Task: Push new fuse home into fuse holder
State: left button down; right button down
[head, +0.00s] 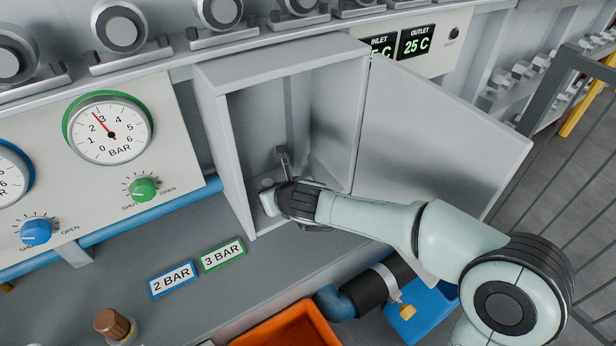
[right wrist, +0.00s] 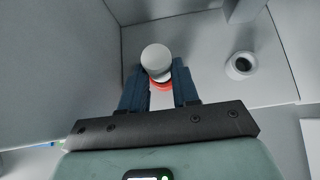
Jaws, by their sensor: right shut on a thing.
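My right gripper (right wrist: 160,85) is shut on a white, round-ended piece, which I take to be the new fuse (right wrist: 156,58). An orange-red band shows just below its white end, between the two blue fingers. In the head view my right gripper (head: 270,200) is inside the open grey cabinet (head: 212,110), low near its left side. The fuse is mostly hidden there by the gripper. I cannot clearly make out the fuse holder or tell whether the fuse touches it. My left gripper is in neither view.
The cabinet door (head: 440,130) stands open to the right. A small grey lever (head: 283,155) is inside the cabinet. A round fitting with a dark hole (right wrist: 241,66) lies right of the fuse. An orange bin (head: 285,328) and a blue bin (head: 425,315) are below.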

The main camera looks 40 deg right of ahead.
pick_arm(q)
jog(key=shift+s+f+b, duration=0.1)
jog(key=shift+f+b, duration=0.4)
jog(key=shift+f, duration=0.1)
pick_arm(e)
jog(key=shift+f, duration=0.7)
jog(key=c, duration=0.8)
grip_release()
jog(key=shift+o, duration=0.2)
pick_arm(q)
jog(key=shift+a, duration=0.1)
pick_arm(e)
jog(key=shift+s+r, duration=0.2)
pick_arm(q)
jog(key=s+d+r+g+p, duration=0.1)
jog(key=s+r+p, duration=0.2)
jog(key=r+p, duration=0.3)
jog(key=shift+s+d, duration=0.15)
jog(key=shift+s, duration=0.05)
pick_arm(e)
jog(key=v, duration=1.3)
